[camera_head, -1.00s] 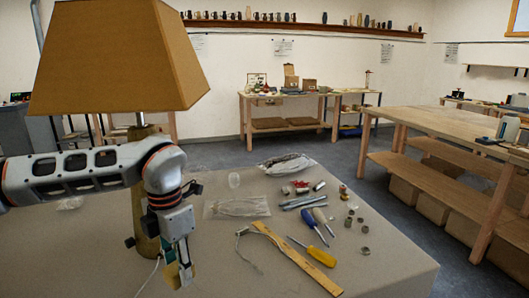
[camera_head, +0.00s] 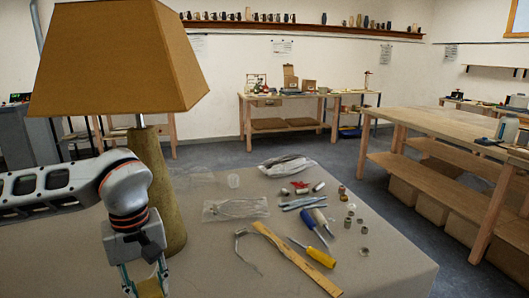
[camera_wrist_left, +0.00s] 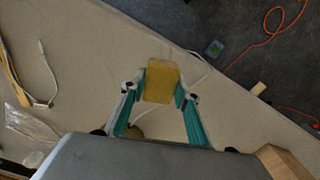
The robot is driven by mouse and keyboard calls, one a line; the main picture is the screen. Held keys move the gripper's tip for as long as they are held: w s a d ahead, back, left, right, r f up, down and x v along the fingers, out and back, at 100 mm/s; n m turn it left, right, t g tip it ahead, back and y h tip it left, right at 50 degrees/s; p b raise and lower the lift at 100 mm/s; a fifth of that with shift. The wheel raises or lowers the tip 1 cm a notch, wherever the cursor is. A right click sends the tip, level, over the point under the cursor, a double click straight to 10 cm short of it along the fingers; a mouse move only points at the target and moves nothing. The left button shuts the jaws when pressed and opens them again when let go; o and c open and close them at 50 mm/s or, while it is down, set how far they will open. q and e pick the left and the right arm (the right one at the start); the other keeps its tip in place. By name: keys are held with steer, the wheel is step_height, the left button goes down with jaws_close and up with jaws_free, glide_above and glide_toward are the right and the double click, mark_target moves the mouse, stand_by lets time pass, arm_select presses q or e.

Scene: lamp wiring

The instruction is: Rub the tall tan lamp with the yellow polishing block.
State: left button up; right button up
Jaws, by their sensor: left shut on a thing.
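The tall tan lamp stands on the table at the left of the head view, with its tan shade (camera_head: 120,60) above a tan-brown column (camera_head: 152,180). My left gripper (camera_head: 146,286) is low in front of the column, at the bottom of the head view. In the left wrist view my left gripper (camera_wrist_left: 160,88) is shut on the yellow polishing block (camera_wrist_left: 161,80), held between its two teal fingers. The block (camera_head: 150,288) shows only partly in the head view. I cannot tell whether the block touches the lamp. My right gripper is not in view.
On the table (camera_head: 210,265), right of the lamp, lie a wooden ruler (camera_head: 293,257), a yellow-handled screwdriver (camera_head: 320,258), a blue-handled tool (camera_head: 308,222), plastic bags (camera_head: 235,208) and several small metal parts. The table's front middle is mostly clear.

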arm_select(q)
steer(key=m, duration=0.2)
steer(key=s+a+m, duration=0.1)
steer(key=m, duration=0.3)
steer(key=shift+s+a, duration=0.15)
steer(key=shift+s, duration=0.2)
steer(key=shift+m, duration=0.3)
step_height(320, 180, down, 5)
steer(key=shift+f, duration=0.2)
